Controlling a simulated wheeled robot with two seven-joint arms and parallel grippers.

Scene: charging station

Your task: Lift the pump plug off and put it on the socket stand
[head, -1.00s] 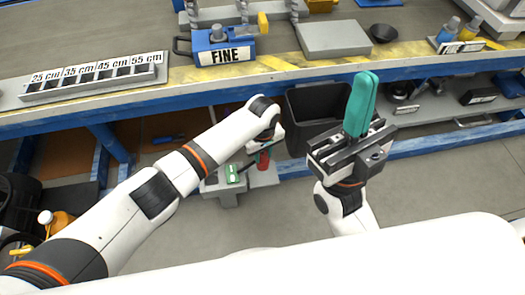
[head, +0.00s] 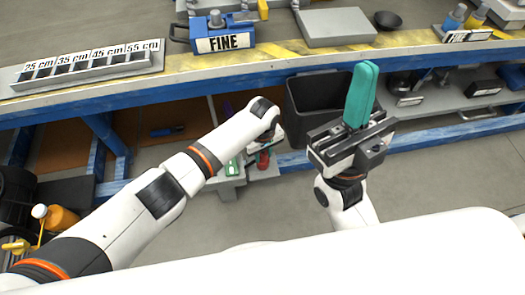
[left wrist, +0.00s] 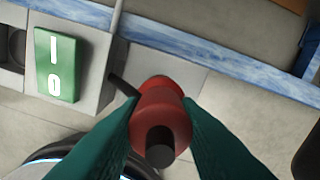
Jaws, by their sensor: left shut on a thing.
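The pump plug (left wrist: 162,108) is red with a black round end, and a dark rod or cable sticks out at its upper left. My left gripper (left wrist: 160,125) is shut on it, with a green finger on each side. In the head view the red plug (head: 263,159) shows small below my left wrist; the fingers there are mostly hidden by the arm. I cannot tell which stand is the socket stand. My right gripper (head: 362,72) is shut and empty, fingers upward.
A blue-framed workbench (head: 180,78) runs across the back, with a size rack (head: 85,70) and a blue "FINE" box (head: 222,38). A dark bin (head: 315,110) stands under it. An orange bottle (head: 62,218) is at far left. Floor between is clear.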

